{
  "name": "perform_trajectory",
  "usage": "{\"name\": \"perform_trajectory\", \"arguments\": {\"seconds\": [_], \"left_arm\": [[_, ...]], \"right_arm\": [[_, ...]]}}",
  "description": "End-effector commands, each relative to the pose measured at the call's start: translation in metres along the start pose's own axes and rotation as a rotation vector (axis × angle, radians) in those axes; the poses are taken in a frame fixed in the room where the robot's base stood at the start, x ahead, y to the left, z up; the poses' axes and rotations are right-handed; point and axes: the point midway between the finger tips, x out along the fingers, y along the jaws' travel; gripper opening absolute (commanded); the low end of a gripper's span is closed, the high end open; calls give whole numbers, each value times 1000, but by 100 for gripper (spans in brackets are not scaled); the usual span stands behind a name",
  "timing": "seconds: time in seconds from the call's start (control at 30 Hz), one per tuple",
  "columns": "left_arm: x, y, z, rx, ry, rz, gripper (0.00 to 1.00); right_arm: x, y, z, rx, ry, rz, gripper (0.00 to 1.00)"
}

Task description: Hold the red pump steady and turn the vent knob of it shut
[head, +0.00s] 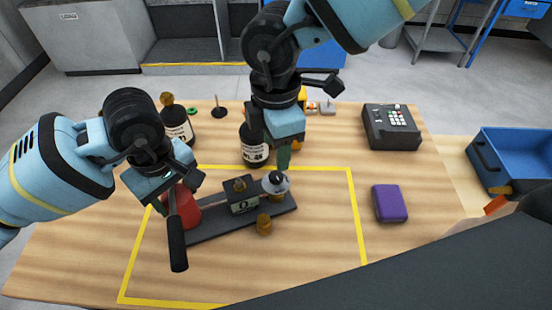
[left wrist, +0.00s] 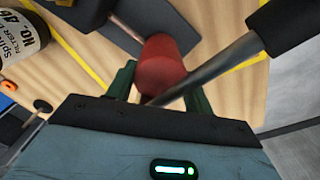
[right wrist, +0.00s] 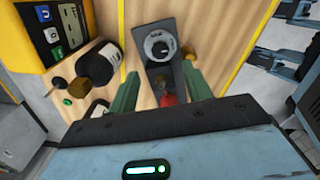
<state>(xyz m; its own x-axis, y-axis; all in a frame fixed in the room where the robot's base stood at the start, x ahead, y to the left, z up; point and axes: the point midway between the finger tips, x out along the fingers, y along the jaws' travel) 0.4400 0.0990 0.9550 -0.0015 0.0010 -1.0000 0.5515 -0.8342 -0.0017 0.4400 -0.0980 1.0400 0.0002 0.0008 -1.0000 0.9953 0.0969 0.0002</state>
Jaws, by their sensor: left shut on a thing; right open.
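The red pump (head: 186,208) has a red cylinder on a long dark base plate (head: 220,222) and a pump handle with a black grip (head: 176,242). My left gripper (head: 176,190) is shut on the red cylinder, which shows between its green fingers in the left wrist view (left wrist: 163,68). A grey round dial, the vent knob (head: 276,183), faces up at the plate's right end. The right wrist view shows its dark centre and markings (right wrist: 160,47). My right gripper (head: 283,158) is open and empty above the knob, fingers apart. Contact with it cannot be told.
A dark block (head: 241,195) and a brass fitting (head: 264,226) sit beside the knob. Dark bottles (head: 255,148) stand behind. A purple case (head: 389,204) and a keypad device (head: 392,128) are to the right. Yellow tape (head: 356,215) frames the area; bare table lies in front.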

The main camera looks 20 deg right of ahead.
Motion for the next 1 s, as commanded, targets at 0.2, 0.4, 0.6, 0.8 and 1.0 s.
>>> {"name": "perform_trajectory", "arguments": {"seconds": [0.2, 0.4, 0.6, 0.8, 1.0], "left_arm": [[-2, 1, -1, -1, 2, 4, 0], [-2, 1, -1, -1, 2, 3, 0], [-2, 1, -1, -1, 2, 3, 0], [-2, 1, -1, 0, 2, 3, 54], [-1, 0, 0, 0, 1, 2, 77]], "right_arm": [[-35, 1, 0, 1, 1, 4, 49], [-46, 0, 0, 0, 1, 1, 49], [-47, 0, 0, 0, 0, 0, 49], [-47, 0, 0, 0, 0, 1, 49], [-47, 0, 0, 0, 0, 0, 49]]}}
